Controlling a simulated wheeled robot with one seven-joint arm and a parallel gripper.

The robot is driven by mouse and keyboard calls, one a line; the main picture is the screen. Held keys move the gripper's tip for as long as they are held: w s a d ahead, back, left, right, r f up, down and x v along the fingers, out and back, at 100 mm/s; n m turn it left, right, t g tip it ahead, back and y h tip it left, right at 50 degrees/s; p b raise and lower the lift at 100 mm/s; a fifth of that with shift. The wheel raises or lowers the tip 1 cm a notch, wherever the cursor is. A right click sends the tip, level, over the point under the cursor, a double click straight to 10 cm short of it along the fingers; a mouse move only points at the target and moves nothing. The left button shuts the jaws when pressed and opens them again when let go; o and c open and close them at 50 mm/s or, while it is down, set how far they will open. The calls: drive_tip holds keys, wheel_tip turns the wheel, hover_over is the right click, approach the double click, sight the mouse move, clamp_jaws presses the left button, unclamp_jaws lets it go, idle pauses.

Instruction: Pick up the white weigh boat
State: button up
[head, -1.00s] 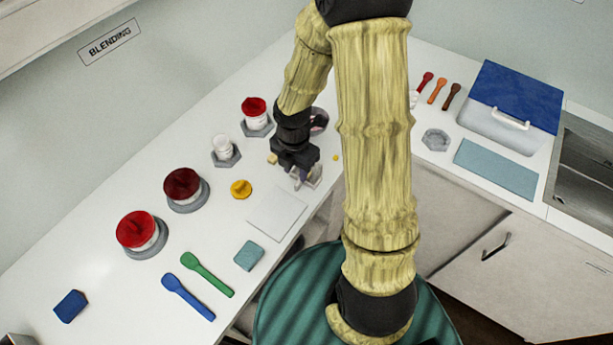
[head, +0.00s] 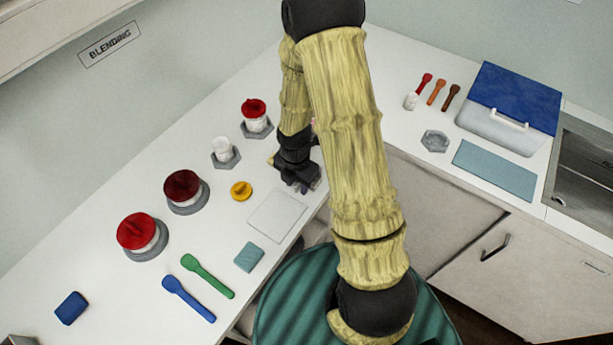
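I cannot make out a white weigh boat for certain. A flat white square (head: 277,215) lies on the left counter near its front edge, and I cannot tell whether it is a boat or a mat. My gripper (head: 303,188) points down low over the counter, just behind and to the right of that square. Its fingers are small and dark here, so their opening is unclear. My arm and gripper hide the counter around them.
Red-lidded jars (head: 138,232), a white cup (head: 221,148) and a yellow lid (head: 241,190) stand to the left. Green (head: 207,275) and blue (head: 187,297) scoops lie in front. A blue-lidded box (head: 512,105) stands on the right counter.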

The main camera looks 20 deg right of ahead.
idle(0.5)
clamp_jaws()
drive_tip(key=shift+r, duration=0.15)
wheel_tip(320, 180, up, 10)
idle(0.4)
drive_tip(key=shift+w, duration=0.1)
idle(0.5)
